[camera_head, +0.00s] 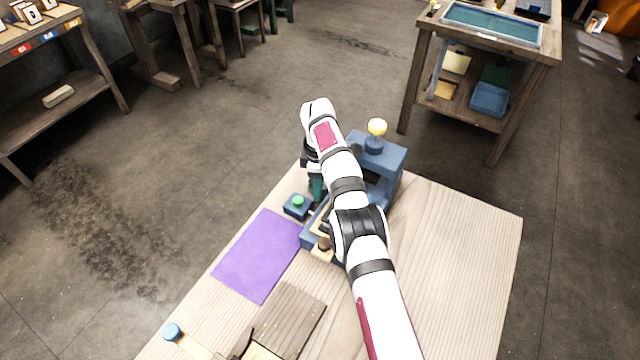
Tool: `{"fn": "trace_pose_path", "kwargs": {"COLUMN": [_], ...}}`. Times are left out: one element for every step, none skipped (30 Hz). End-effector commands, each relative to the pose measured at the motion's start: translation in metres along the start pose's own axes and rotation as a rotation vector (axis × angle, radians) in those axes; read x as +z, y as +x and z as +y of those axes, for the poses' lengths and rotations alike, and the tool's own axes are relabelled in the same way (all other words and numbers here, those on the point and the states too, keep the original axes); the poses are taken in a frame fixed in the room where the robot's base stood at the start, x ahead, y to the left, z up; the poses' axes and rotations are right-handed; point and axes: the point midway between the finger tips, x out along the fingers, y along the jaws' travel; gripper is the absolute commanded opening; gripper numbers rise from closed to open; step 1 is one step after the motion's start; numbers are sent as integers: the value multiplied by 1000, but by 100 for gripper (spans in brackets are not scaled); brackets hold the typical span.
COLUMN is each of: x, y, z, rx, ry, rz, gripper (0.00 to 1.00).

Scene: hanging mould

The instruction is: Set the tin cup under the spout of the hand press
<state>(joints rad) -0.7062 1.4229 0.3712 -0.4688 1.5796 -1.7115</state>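A blue box with a green button (298,203) sits left of the press. A purple mat (258,255) lies in front of it. A dark wooden board (290,318) and a blue-ended stick (172,331) are nearer. The table's right side (465,245) is clear.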

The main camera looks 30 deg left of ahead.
Motion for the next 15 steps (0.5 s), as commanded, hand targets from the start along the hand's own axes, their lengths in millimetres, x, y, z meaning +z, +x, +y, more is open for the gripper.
{"fn": "trace_pose_path", "kwargs": {"x": [1, 1, 1, 1, 1, 1, 1, 1, 1, 1, 1, 0, 0, 0, 0], "y": [18, 18, 18, 18, 18, 16, 14, 10, 4, -2, -9, -19, -28, -35, -45], "z": [-8, -8, -8, -8, -8, -8, -8, -8, -8, -8, -7, -6, -6, -5, -5], "rx": [-30, -30, -30, -30, -30, -30, -29, -29, -29, -29, -27, -26, -26, -25, -24], "ry": [-20, -20, -20, -20, -20, -19, -19, -19, -19, -19, -18, -17, -16, -16, -16], "rz": [-3, -3, -3, -3, -3, -3, -2, -2, -2, -2, -2, -2, -1, -2, -2], "gripper": [37, 37, 37, 37, 37, 37, 37, 37, 37, 37, 37, 37, 37, 37, 37]}}
